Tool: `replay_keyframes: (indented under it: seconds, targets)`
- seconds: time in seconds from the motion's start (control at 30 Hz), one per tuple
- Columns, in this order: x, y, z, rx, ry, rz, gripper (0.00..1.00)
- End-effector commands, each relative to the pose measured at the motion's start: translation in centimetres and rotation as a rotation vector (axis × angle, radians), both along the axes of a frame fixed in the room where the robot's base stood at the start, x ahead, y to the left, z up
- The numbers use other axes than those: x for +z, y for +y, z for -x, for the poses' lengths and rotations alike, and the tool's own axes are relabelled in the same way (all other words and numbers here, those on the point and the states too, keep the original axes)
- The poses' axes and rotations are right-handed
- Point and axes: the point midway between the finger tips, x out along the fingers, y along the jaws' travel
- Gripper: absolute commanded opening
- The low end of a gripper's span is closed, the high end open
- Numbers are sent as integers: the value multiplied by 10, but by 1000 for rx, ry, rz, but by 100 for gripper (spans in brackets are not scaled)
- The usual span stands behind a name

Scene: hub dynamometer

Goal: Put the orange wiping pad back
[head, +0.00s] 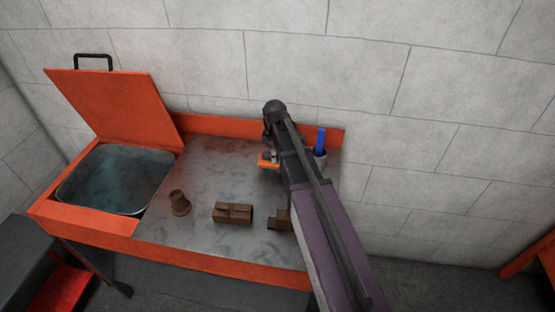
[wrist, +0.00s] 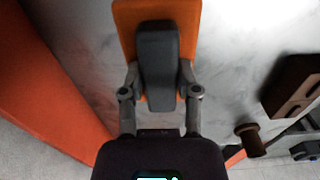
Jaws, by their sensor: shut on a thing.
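The orange wiping pad (head: 267,164) is at the back right of the grey bench top, partly hidden by my arm in the head view. In the wrist view the pad (wrist: 127,22) has a dark grey block-shaped grip (wrist: 158,50) on it. My gripper (wrist: 160,80) is shut on this grip, with one finger on each side. In the head view my gripper (head: 269,154) is mostly behind my own arm. I cannot tell whether the pad touches the bench or hangs just above it.
A blue-handled tool (head: 321,139) stands in a grey cup (head: 320,159) at right. A brown stepped round part (head: 179,203) and a brown block (head: 232,213) sit in front; another block (head: 279,218) is partly hidden. A basin (head: 112,180) with raised orange lid (head: 115,108) is at left.

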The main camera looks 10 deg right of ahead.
Motion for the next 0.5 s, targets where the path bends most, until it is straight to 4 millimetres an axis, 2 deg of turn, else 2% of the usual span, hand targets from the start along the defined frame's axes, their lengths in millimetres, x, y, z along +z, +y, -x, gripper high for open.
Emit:
replay_keyframes:
  seconds: [0.13, 0.3, 0.5]
  targets:
    - [-3, -10, -20, -1, 0, 0, 4]
    - [-22, -10, -17, 1, 0, 0, 4]
    - [-35, -9, -17, 1, 0, 0, 4]
